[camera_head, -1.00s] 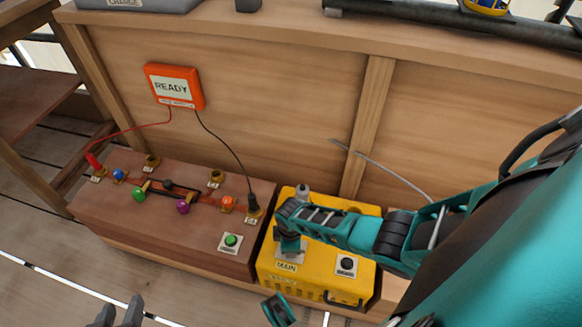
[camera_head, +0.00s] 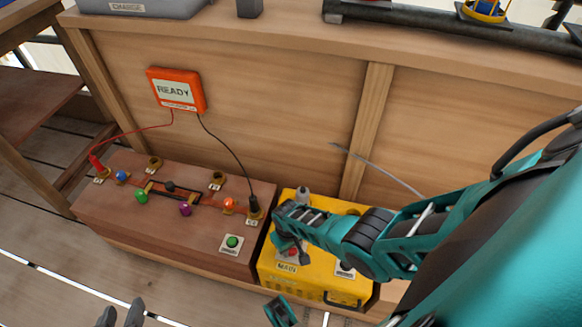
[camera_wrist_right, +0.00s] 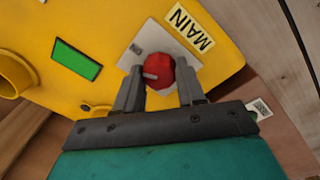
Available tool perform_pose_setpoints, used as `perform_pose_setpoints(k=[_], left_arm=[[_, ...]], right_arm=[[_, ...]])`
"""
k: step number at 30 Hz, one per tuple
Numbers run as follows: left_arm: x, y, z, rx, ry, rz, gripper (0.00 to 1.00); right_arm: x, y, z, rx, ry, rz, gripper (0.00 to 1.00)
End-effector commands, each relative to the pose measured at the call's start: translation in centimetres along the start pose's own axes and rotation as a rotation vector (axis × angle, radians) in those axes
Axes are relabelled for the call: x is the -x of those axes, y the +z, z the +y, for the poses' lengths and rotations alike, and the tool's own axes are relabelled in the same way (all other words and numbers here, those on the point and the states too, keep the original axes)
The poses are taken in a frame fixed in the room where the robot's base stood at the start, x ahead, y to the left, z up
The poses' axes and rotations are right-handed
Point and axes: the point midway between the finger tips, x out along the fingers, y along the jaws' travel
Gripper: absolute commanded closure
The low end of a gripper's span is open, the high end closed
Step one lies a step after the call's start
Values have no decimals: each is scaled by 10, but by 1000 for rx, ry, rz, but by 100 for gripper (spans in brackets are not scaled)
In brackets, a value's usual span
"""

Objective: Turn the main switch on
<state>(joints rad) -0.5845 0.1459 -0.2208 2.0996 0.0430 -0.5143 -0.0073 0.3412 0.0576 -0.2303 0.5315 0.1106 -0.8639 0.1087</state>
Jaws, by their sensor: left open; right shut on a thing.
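The main switch is a red round knob (camera_wrist_right: 160,73) on a pale square plate (camera_wrist_right: 146,42), beside a MAIN label (camera_wrist_right: 189,27), on top of the yellow box (camera_head: 325,228). In the wrist view, a light mark on the knob lies toward its left side. My right gripper (camera_wrist_right: 160,82) has a finger on each side of the knob and is shut on it. In the head view the right gripper (camera_head: 291,253) reaches down over the box and partly hides the knob. My left gripper (camera_head: 121,314) is open and empty at the bottom left edge.
A brown bench box (camera_head: 165,226) with coloured knobs, sockets and a green button (camera_head: 232,242) stands left of the yellow box. An orange READY sign (camera_head: 176,90) hangs on the wooden wall behind, with red and black cables. A green rectangle (camera_wrist_right: 76,60) is near the switch.

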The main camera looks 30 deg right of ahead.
Motion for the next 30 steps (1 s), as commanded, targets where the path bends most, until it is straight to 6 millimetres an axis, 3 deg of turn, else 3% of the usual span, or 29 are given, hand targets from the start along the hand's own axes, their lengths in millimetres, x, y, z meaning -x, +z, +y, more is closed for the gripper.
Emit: perform_pose_setpoints(k=[15, 30], left_arm=[[0, 1, 0, 0, -1, -3, 57], [0, 1, 0, 0, 0, -4, 57]], right_arm=[[-1, 1, 0, -367, 1, -21, 91], [-1, 1, 0, -451, 1, -25, 91]])
